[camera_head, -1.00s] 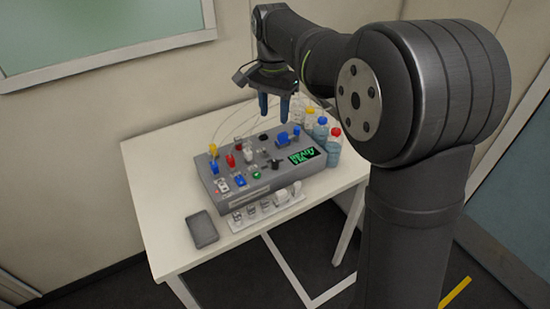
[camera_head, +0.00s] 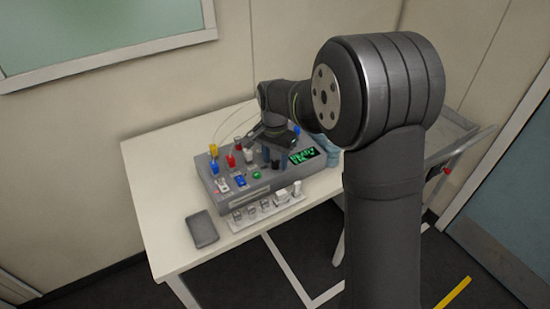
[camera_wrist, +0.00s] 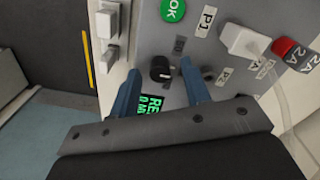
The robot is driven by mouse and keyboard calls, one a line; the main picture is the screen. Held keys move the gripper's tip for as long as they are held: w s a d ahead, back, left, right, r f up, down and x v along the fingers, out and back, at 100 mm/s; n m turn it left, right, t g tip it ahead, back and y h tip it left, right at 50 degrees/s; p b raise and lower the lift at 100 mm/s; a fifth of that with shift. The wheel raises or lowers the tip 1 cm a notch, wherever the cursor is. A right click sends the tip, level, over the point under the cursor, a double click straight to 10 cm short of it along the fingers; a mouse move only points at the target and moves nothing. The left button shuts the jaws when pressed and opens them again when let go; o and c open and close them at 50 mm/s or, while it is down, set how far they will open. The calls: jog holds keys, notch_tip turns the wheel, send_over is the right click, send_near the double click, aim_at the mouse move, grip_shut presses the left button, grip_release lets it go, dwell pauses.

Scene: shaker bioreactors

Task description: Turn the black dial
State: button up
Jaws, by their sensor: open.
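The black dial (camera_wrist: 160,70) stands on the grey control panel (camera_wrist: 150,30), beside the green-lettered display (camera_wrist: 151,105). In the wrist view my gripper (camera_wrist: 161,66) is open, with one blue finger on each side of the dial and a visible gap at the left finger. The right finger is closer; I cannot tell if it touches. In the head view my gripper (camera_head: 274,156) is low over the right part of the panel, with the dial (camera_head: 275,164) between or just below its fingertips.
The panel carries other controls close by: a green OK button (camera_wrist: 173,9), a white switch (camera_wrist: 240,40) and a red knob (camera_wrist: 287,48). A rack of small vials (camera_head: 268,204) and a grey tablet-like object (camera_head: 202,229) lie at the table's front. The table's left side is clear.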

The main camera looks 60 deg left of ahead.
grip_shut()
jog(key=shift+n, duration=0.4)
jog(key=n, duration=0.4)
jog(key=shift+n, duration=0.4)
jog(key=n, duration=0.6)
jog(key=shift+a, duration=0.1)
jog(key=shift+n, duration=0.3)
jog(key=shift+r, duration=0.1)
grip_release()
